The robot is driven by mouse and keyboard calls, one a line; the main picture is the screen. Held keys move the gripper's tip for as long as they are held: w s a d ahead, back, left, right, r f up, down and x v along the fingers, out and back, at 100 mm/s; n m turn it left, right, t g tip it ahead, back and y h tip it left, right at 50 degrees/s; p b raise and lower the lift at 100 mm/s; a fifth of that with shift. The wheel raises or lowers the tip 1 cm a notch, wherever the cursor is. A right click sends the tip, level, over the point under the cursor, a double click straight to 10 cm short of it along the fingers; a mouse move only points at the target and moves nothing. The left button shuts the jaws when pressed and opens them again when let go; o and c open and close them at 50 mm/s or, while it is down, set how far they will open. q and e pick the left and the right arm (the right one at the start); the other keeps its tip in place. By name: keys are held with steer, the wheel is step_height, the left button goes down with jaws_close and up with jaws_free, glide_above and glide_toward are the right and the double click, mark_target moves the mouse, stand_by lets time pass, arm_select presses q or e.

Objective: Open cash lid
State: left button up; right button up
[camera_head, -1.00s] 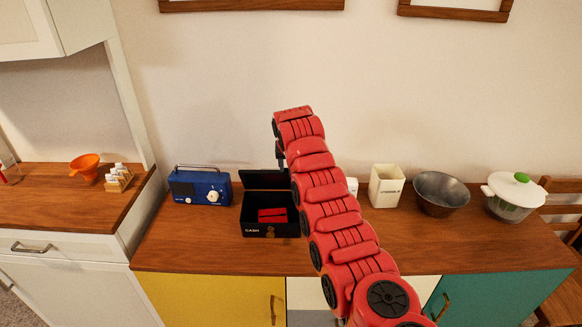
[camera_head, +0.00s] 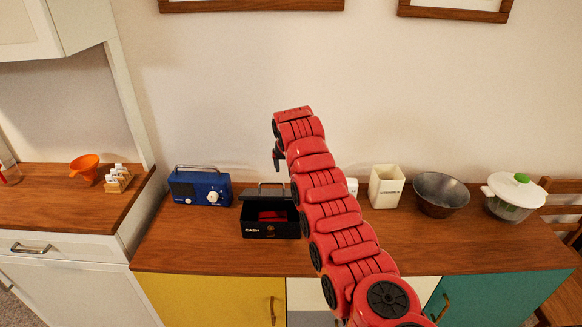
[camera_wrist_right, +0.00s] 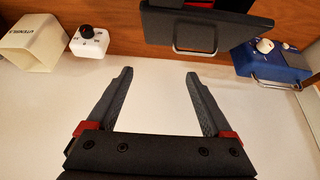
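The black cash box (camera_head: 262,231) stands on the wooden counter with red contents (camera_head: 269,216) showing through its front opening. My right gripper (camera_wrist_right: 158,73) is open and empty. In the head view it is mostly hidden behind my red arm, with a dark finger (camera_head: 277,159) showing above the box. My left gripper is not in view.
A blue radio (camera_head: 200,188) stands close left of the box. The counter front is clear; the wall is close behind.

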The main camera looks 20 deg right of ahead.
stand_by(0.3)
steer(key=b+v, duration=0.5)
steer(key=v, duration=1.2)
